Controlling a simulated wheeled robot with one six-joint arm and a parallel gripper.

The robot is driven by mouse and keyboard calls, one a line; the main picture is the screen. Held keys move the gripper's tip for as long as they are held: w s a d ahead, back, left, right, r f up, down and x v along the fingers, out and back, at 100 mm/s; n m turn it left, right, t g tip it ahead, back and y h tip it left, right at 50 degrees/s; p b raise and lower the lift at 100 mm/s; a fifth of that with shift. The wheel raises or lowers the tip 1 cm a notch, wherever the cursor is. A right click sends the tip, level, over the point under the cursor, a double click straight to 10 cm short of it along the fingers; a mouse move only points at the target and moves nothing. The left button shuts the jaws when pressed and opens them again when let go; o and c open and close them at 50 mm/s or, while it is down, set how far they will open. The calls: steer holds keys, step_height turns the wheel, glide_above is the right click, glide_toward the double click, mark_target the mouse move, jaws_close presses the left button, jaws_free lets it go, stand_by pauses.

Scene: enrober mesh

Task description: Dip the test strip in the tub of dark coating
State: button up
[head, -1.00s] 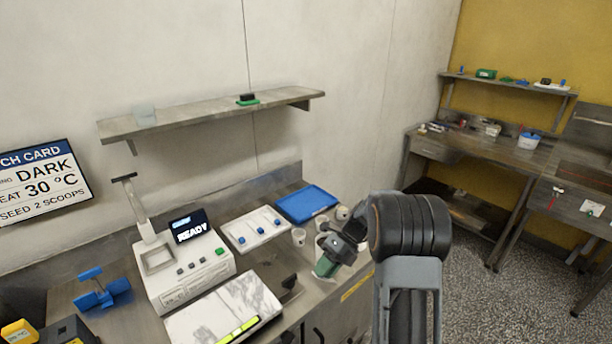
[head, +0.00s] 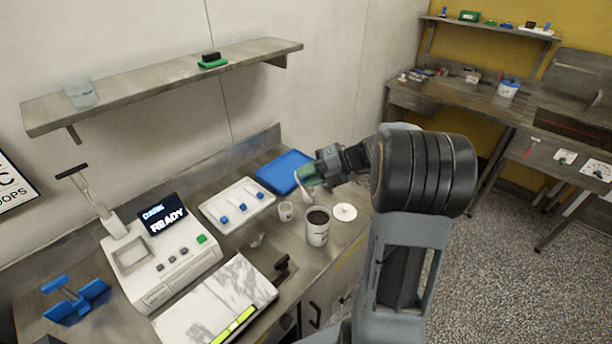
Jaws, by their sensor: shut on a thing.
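The tub (head: 317,236) is white, stands upright and open on the metal counter, and shows dark coating (head: 318,217) inside. My gripper (head: 308,178) has green fingertips and is shut on a slim pale piece, which looks like the test strip (head: 304,191). The strip hangs down from the fingertips, above and a little left of the tub in the picture. It appears apart from the tub. The held end of the strip is hidden by the fingers.
A white tray with blue-knobbed pieces (head: 212,213), a blue tray (head: 270,179) and a READY machine (head: 160,262) are further left. A marble slab (head: 190,315) lies in front.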

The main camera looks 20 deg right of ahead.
steer(key=shift+s+d+f+b, duration=0.1)
steer(key=shift+d+f+b, duration=0.2)
steer(key=shift+f+b, duration=0.45)
steer(key=shift+s+d+f+b, duration=0.15)
steer(key=shift+d+f+b, duration=0.15)
steer(key=shift+f+b, duration=0.45)
steer(key=shift+s+d+f+b, duration=0.1)
steer(key=shift+d+f+b, duration=0.2)
steer(key=shift+f+b, duration=0.45)
steer(key=shift+s+d+f, duration=0.1)
steer(key=shift+d+f, duration=0.2)
steer(key=shift+f, duration=0.1)
step_height(320, 180, down, 7)
steer(key=s+d, duration=0.1)
steer(key=d, duration=0.1)
steer(key=shift+d, duration=0.4)
steer(key=shift+s, duration=0.1)
steer(key=shift+r, duration=0.1)
step_height(320, 180, up, 14)
steer(key=p, duration=0.1)
glide_above(308, 193)
steer(key=shift+w+a, duration=0.2)
